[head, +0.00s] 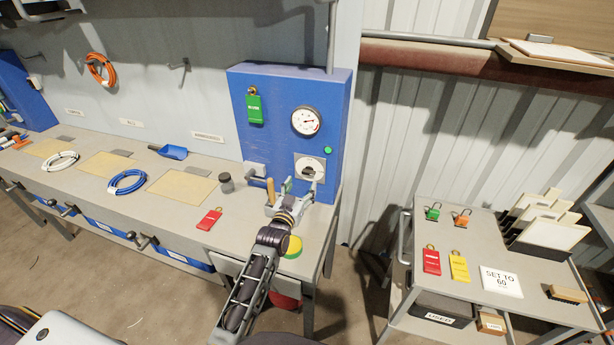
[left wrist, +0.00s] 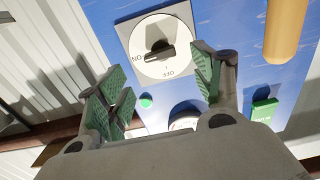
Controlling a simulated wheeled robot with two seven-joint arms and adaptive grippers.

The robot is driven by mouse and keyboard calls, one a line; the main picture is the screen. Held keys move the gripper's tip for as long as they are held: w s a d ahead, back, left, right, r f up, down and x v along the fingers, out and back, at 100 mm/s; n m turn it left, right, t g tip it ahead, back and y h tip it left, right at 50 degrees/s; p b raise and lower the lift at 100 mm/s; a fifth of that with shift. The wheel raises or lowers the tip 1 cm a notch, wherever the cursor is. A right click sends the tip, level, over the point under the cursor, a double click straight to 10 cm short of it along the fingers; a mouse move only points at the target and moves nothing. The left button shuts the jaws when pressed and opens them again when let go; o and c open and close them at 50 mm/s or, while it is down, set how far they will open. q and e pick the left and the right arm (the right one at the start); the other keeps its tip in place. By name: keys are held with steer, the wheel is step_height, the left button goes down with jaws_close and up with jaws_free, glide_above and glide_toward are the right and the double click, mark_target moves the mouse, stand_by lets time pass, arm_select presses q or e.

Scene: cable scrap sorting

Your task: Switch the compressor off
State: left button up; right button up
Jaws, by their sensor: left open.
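The compressor panel (head: 285,95) is a blue box on the bench with a round gauge (head: 304,121) and a lit green lamp (head: 327,150). Its rotary switch (head: 309,168) has a white plate, partly hidden by my gripper in the head view. In the left wrist view the plate appears upside down; the black knob (left wrist: 160,55) lies nearly level, one end toward the ON mark. My left gripper (head: 291,188) is open in front of the switch. In the left wrist view its green-padded fingers (left wrist: 163,85) stand either side of the knob, apart from it. My right gripper is not in view.
A tan cylindrical handle (left wrist: 283,28) stands beside the gripper. A green tag (head: 254,108) hangs on the panel. A dark jar (head: 226,183) and a red tag (head: 209,219) are on the bench. A cart (head: 490,225) with tags and a "SET TO 60" card stands right.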

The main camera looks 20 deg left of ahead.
mark_target(308, 174)
arm_select(q)
steer(key=shift+w+d, duration=0.15)
steer(key=shift+w, duration=3.35)
steer(key=c, duration=1)
steer(key=shift+c, duration=0.2)
